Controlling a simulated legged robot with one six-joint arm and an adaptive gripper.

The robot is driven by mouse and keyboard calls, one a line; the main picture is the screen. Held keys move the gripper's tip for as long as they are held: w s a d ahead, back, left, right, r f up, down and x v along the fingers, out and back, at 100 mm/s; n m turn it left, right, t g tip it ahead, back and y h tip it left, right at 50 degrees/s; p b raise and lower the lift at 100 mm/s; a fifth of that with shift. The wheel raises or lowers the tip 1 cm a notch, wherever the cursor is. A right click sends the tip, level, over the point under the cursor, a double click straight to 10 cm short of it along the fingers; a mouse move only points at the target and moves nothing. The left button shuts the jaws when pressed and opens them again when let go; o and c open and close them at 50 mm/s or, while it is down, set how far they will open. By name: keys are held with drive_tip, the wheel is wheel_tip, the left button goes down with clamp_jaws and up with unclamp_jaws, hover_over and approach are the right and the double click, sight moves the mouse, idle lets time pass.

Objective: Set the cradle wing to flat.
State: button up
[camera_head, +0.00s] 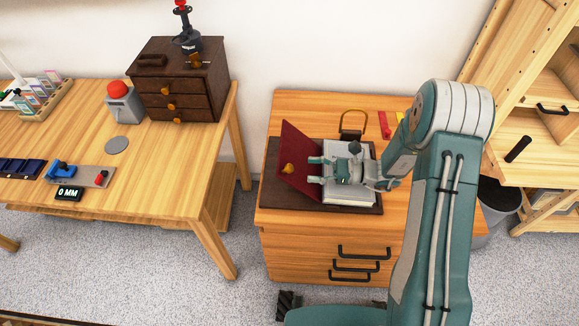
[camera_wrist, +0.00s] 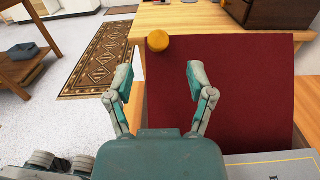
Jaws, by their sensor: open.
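The cradle is on a wooden drawer cabinet (camera_head: 325,245) with black handles. A brass padlock-like object (camera_head: 353,124) and red and yellow items (camera_head: 385,124) lie behind the book. A wooden table (camera_head: 190,175) with a dark drawer chest (camera_head: 180,80) stands left, across a floor gap.

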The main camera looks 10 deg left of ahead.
sight(293, 168)
drive_tip(key=a, duration=0.6)
drive_tip(key=shift+s+a, duration=0.2)
drive_tip(key=shift+a, duration=0.05)
clamp_jaws()
